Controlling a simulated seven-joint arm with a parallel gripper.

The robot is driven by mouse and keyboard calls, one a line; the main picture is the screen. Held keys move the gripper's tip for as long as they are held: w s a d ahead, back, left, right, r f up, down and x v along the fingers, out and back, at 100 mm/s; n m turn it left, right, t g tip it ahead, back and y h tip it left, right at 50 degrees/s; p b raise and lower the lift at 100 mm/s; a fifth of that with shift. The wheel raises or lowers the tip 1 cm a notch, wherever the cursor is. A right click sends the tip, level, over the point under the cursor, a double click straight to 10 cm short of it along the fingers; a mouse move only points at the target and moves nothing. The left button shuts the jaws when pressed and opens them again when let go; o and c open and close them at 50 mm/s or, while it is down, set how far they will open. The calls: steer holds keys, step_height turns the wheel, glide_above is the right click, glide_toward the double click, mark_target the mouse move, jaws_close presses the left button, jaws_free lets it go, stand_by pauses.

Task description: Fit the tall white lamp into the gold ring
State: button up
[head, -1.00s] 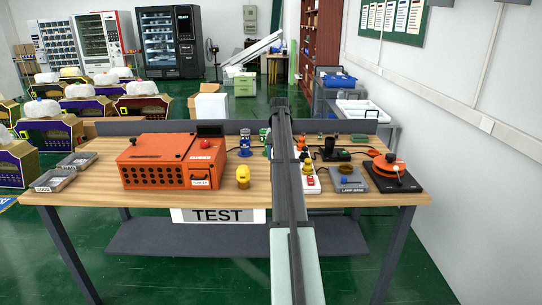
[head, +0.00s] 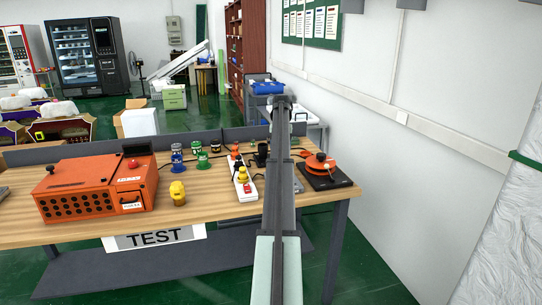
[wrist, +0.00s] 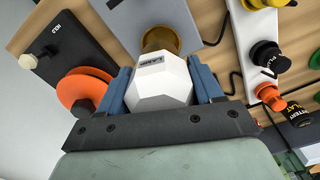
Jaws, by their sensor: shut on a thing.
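In the wrist view, my gripper (wrist: 160,84) has its blue fingers closed on both sides of a faceted white lamp (wrist: 158,92), marked LAMP. The gold ring (wrist: 160,38) shows just beyond the lamp's far end, on a grey base (wrist: 122,18). The lamp overlaps the ring in this view, and I cannot tell whether its end is inside the ring, touching it or above it. In the head view, my own arm hides the gripper, the lamp and the ring.
An orange disc unit on a black plate (head: 328,180) stands right of my arm. A white power strip (head: 243,186) with plugs stands left of it. An orange machine (head: 95,190), a yellow bottle (head: 178,193) and small bottles stand farther left. Cables cross the table.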

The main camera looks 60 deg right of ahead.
steer(key=shift+w+d+r+n, duration=0.15)
steer(key=shift+w+d+n, duration=0.05)
steer(key=shift+d+n, duration=0.25)
steer(key=shift+n, duration=0.75)
steer(key=shift+f, duration=2.8)
steer(key=shift+f, duration=1.4)
steer(key=o, duration=1.2)
step_height(320, 180, up, 14)
steer(key=shift+f, duration=0.1)
